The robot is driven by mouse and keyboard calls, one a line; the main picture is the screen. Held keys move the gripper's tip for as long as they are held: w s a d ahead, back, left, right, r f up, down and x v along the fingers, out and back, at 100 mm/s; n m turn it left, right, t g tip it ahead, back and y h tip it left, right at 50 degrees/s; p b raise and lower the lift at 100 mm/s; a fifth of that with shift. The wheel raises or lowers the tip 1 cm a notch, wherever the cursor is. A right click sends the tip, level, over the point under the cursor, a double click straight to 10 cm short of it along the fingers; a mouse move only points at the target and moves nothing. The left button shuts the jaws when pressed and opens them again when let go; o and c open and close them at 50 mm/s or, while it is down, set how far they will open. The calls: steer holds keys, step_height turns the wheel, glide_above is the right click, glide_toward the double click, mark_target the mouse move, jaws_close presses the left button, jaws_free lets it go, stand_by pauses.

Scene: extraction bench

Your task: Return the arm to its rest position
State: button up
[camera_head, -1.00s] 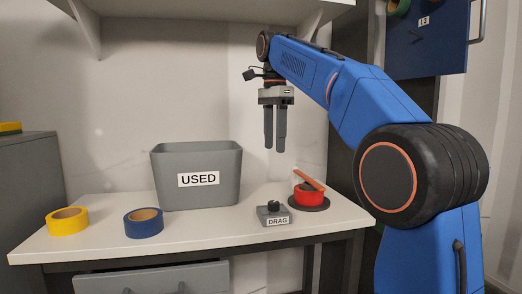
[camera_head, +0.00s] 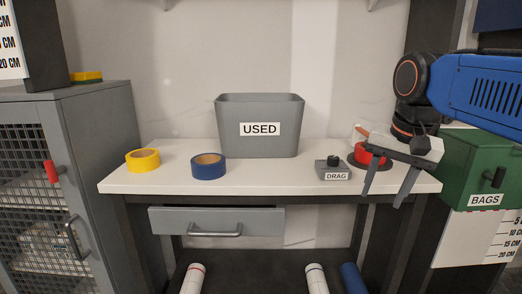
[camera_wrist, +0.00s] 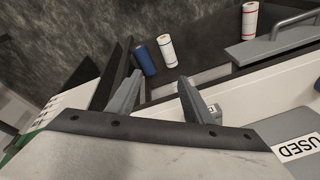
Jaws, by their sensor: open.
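My blue arm (camera_head: 488,92) reaches in from the right edge of the head view. My gripper (camera_head: 382,198) hangs over the right front part of the white bench (camera_head: 262,180), its two fingers spread and pointing down, with nothing between them. In the wrist view the spread fingers of my gripper (camera_wrist: 160,82) are also empty. Behind the gripper, and partly hidden by it, is a red round object (camera_head: 362,155) with an orange-brown bar. The grey DRAG block (camera_head: 333,174) sits left of the fingers.
A grey USED bin (camera_head: 230,125), a yellow tape roll (camera_head: 142,160) and a blue tape roll (camera_head: 208,166) stand on the bench. A grey mesh cabinet (camera_head: 75,95) is at left, a green BAGS box (camera_head: 475,165) at right.

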steer(key=s+d+f+n+t, duration=0.1)
steer(key=s+f+n, duration=0.2)
steer(key=s+f, duration=0.3)
steer(key=s+f+n, duration=0.2)
steer(key=s+f, duration=0.5)
steer(key=f, duration=0.6)
steer(key=shift+d+f+n+t, duration=0.3)
steer(key=shift+d+n+t, duration=0.1)
